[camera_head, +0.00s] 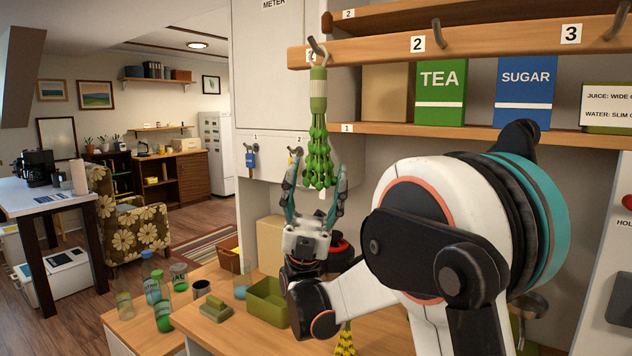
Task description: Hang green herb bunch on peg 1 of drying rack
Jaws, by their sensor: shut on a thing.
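The green herb bunch (318,155) is upright with its leaves down, right below the first hook, peg 1 (317,47), at the left end of the wooden drying rack (480,47). Its pale tied top meets the hook; I cannot tell whether its loop is over it. The number label by this hook is partly covered. My gripper (315,180) points up from below, its fingers on either side of the bunch's lower leaves, shut on it. The hooks numbered 2 (438,33) and 3 (615,25) are bare.
Behind the rack, a shelf (480,137) holds a green TEA box (440,92) and a blue SUGAR box (525,88). Below are a green bin (268,303), several jars and a yellow bunch (345,340). A white cabinet (270,75) stands close to the left.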

